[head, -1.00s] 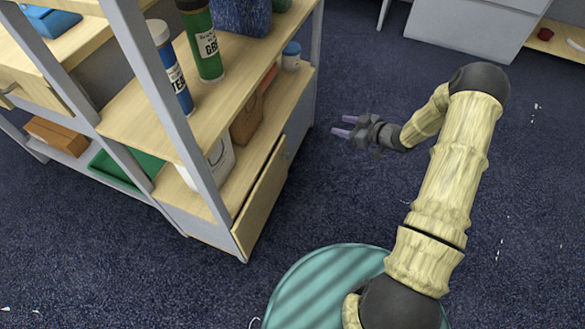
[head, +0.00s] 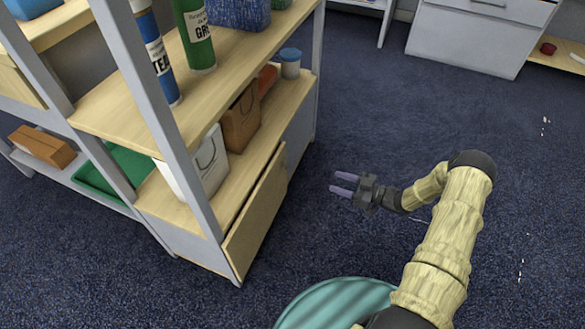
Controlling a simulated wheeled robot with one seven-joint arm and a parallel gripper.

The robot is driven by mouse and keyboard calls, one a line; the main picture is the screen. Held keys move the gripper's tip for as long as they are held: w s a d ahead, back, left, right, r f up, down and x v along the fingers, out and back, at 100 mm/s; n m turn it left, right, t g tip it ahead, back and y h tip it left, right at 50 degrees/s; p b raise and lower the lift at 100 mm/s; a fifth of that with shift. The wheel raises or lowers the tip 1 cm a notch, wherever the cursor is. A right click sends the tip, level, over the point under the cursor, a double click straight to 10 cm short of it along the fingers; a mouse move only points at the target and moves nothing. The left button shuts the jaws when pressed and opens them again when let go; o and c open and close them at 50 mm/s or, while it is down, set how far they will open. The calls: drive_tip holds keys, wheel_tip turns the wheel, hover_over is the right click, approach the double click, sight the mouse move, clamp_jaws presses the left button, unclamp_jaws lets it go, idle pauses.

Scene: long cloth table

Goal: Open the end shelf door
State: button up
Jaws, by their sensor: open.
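The end shelf door (head: 256,222) is a light wood panel low on the near end of the grey-framed shelf unit (head: 165,115). A dark line runs along its top edge, and I cannot tell whether it stands slightly ajar. No handle can be made out on it. My gripper (head: 342,183) is open and empty, with two purple fingers pointing left toward the unit. It hangs over the carpet to the right of the door, apart from it.
A grey cabinet (head: 474,38) stands at the back right. The carpet between is clear.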

sight(289, 166)
drive_tip(key=b+x, duration=0.6)
drive_tip(key=x, duration=1.1)
drive_tip(key=shift+a, duration=0.1)
clamp_jaws()
